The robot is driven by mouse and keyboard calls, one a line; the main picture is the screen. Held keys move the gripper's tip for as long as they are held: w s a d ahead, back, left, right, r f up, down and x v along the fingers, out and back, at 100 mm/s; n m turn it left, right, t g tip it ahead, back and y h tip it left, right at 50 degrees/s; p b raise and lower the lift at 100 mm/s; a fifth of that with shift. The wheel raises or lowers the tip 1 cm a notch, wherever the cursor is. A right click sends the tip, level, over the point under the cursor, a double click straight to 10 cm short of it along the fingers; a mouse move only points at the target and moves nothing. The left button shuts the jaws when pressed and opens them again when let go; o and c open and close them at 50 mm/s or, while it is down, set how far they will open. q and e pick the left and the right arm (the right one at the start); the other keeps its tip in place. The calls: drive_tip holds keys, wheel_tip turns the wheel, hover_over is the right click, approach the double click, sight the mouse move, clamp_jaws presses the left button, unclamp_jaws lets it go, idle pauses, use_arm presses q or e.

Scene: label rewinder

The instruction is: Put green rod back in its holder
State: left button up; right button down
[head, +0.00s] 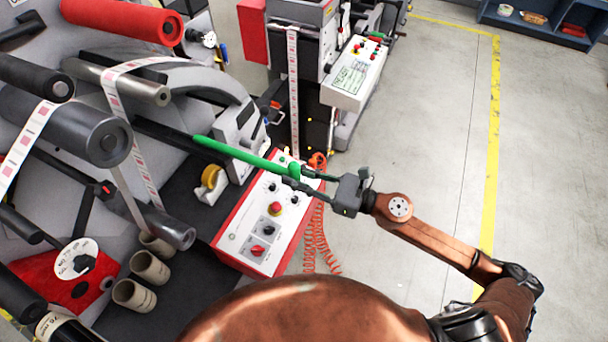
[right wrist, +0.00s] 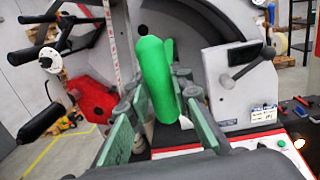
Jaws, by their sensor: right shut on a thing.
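The green rod (head: 240,153) is held out over the white control panel in the head view, its far end pointing up-left toward the machine. In the right wrist view the rod (right wrist: 157,80) stands between the fingers and points away from me. My right gripper (head: 296,178) is shut on the rod near its right end; its green-padded fingers (right wrist: 160,118) flank it in the wrist view. Another green piece shows just behind the rod's tip there, partly hidden. I cannot clearly tell which part is the holder. My left gripper is not in view.
The control panel (head: 262,222) with knobs and a red button lies below the rod. Grey rollers (head: 85,125) and a red roller (head: 122,18) jut out on the left. Cardboard cores (head: 148,267) stand at lower left. An orange coiled cable (head: 315,235) hangs beside the panel. Floor at right is clear.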

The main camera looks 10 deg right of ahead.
sight(281, 169)
drive_tip(key=shift+p+x, duration=0.95)
drive_tip(key=shift+x, duration=1.05)
drive_tip(key=shift+w+f+p+x, duration=0.15)
drive_tip(key=shift+p+x, duration=0.25)
drive_tip(key=shift+x, duration=0.8)
drive_tip(key=shift+w+f+p+x, duration=0.1)
drive_tip(key=shift+p+x, duration=0.3)
drive_tip(key=shift+x, duration=0.8)
drive_tip(key=shift+d+f, duration=0.1)
drive_tip(key=shift+d, duration=0.05)
drive_tip(key=shift+w+a+f, duration=0.1)
drive_tip(key=shift+w+a, duration=0.1)
drive_tip(key=shift+a, duration=0.1)
drive_tip(key=shift+f+b, duration=0.25)
drive_tip(key=shift+b, duration=0.15)
drive_tip(key=shift+f+b, duration=0.35)
drive_tip(key=shift+f, duration=0.1)
drive_tip(key=shift+f+b, duration=0.3)
drive_tip(key=shift+b, duration=0.1)
